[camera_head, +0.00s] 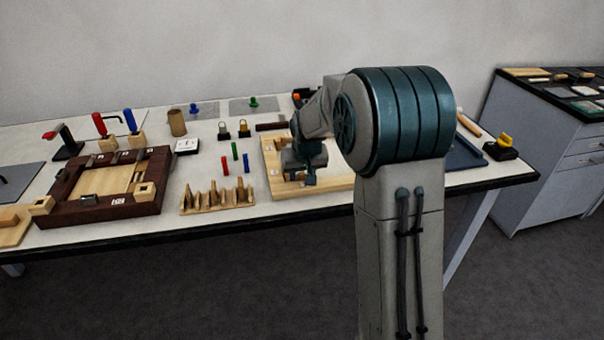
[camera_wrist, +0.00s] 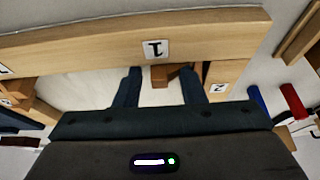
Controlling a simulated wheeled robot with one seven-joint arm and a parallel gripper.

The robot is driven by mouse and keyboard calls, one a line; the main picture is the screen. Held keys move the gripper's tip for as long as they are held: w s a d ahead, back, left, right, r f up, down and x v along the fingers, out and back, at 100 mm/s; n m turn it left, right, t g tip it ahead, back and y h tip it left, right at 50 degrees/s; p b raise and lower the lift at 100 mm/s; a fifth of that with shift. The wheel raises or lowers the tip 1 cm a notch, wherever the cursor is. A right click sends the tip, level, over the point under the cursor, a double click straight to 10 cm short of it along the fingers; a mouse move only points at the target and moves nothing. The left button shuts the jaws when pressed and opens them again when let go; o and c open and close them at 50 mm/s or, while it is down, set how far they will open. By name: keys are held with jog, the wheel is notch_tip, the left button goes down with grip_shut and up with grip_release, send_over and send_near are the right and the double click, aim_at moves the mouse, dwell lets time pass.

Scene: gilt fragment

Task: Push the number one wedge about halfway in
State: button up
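In the wrist view a light wooden rail bears a label "1" (camera_wrist: 156,49) upside down. Just below that label a small brown wooden block (camera_wrist: 159,76), possibly the number one wedge, shows at the rail's edge, with a darker piece beside it. My gripper (camera_wrist: 161,84) is open, its two dark fingers apart on either side of the block, tips close to the rail. I cannot tell whether they touch anything. In the head view my gripper (camera_head: 299,179) is low over the light wooden frame (camera_head: 271,158), and my arm hides much of it.
A label "2" (camera_wrist: 218,89) marks another wooden piece. A dark wooden frame (camera_head: 66,204) lies farther left. A blue tray (camera_head: 466,154) is on the right.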

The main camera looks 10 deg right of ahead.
grip_shut()
jog(key=shift+a, duration=0.6)
grip_release()
jog(key=v, duration=1.4)
jog(key=shift+s+f, duration=0.1)
jog(key=s+d+f+g+p, duration=0.1)
jog(key=s+p, duration=0.4)
jog(key=s, duration=2.2)
jog(key=shift+g, duration=0.3)
